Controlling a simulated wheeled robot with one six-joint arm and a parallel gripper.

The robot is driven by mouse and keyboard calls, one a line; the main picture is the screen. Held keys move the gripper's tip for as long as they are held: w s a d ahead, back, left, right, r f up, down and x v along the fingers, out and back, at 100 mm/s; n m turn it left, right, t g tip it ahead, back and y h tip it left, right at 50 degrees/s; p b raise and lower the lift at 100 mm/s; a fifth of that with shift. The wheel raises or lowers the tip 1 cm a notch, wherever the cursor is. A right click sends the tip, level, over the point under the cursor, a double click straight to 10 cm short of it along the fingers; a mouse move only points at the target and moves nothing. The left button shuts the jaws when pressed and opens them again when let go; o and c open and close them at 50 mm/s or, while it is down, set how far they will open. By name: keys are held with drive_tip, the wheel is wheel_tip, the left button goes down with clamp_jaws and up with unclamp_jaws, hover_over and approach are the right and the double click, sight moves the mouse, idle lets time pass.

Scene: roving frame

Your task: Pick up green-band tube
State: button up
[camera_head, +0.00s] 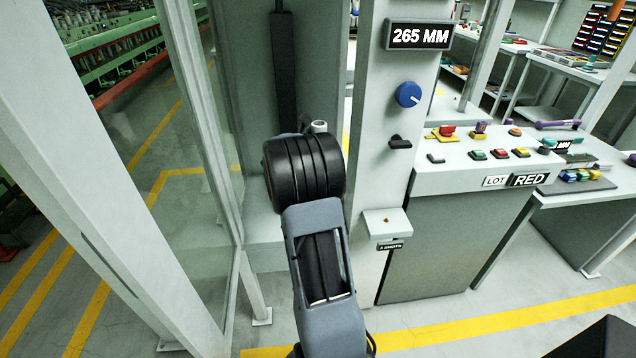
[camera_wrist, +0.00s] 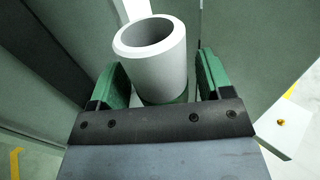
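The tube (camera_wrist: 152,62) is a pale grey hollow cylinder with its open mouth toward the wrist camera. A strip of green (camera_wrist: 178,99) shows low on it, mostly hidden behind my gripper's dark front edge. My gripper (camera_wrist: 163,82) has a green finger on each side of the tube. Narrow gaps seem to show between tube and fingers, so it looks open around the tube. In the head view, the tube's pale top (camera_head: 319,127) shows just behind my black wrist, which hides the rest and the fingers.
A pale post (camera_head: 376,135) with a "265 MM" sign (camera_head: 419,36), a blue knob (camera_head: 408,94) and a small shelf (camera_head: 388,223) stands right of my arm. A glass panel (camera_head: 165,140) is at left. A control desk (camera_head: 480,170) marked "LOT RED" stands at right.

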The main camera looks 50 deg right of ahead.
drive_tip(key=c, duration=1.2)
drive_tip(key=shift+c, duration=0.2)
drive_tip(key=shift+r, duration=0.15)
